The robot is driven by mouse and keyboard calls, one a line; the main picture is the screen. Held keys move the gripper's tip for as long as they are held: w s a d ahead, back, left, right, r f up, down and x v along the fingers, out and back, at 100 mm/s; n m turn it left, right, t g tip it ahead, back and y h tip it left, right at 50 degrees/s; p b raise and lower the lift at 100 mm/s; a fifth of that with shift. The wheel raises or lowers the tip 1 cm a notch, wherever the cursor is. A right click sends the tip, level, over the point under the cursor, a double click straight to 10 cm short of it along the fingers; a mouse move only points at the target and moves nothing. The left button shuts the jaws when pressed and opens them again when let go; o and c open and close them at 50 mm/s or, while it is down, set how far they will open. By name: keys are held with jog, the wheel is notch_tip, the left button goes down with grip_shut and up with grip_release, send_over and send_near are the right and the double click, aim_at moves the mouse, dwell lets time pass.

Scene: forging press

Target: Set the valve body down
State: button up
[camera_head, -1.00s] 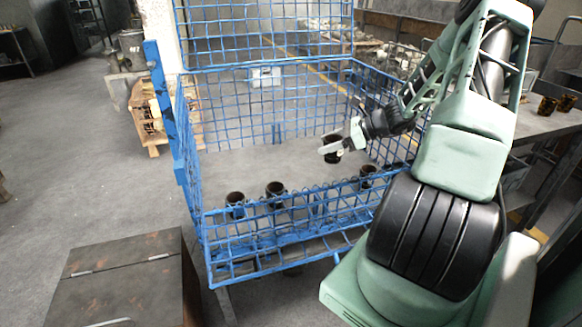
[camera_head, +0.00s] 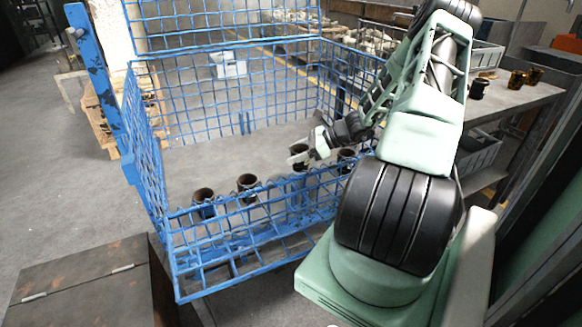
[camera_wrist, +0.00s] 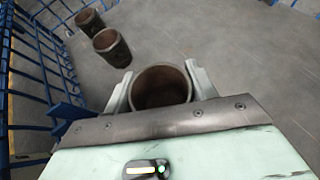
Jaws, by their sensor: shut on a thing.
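My gripper (camera_head: 299,156) is inside the blue wire crate (camera_head: 222,239), near its front wall. It is shut on a dark, hollow, cylindrical valve body (camera_head: 300,165). In the wrist view the held valve body (camera_wrist: 160,86) sits upright between the two pale fingers, its open top facing the camera. I cannot tell whether its base touches the crate floor. Two similar valve bodies stand to its left, one nearer (camera_head: 247,189) and one farther left (camera_head: 203,204). Another valve body (camera_head: 346,158) stands just right of my gripper, partly behind the front mesh.
The crate's grey floor (camera_head: 215,155) is clear behind the row. A brown box (camera_head: 85,285) stands at the lower left. On the right, a bench (camera_head: 510,98) carries several more dark and brownish parts (camera_head: 517,79). A blue crate post (camera_head: 95,80) rises at the left.

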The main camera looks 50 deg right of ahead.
aim_at(297, 165)
jog(key=shift+f, duration=2.4)
jog(key=o, duration=1.3)
jog(key=shift+c, duration=0.2)
jog(key=shift+v, duration=3.8)
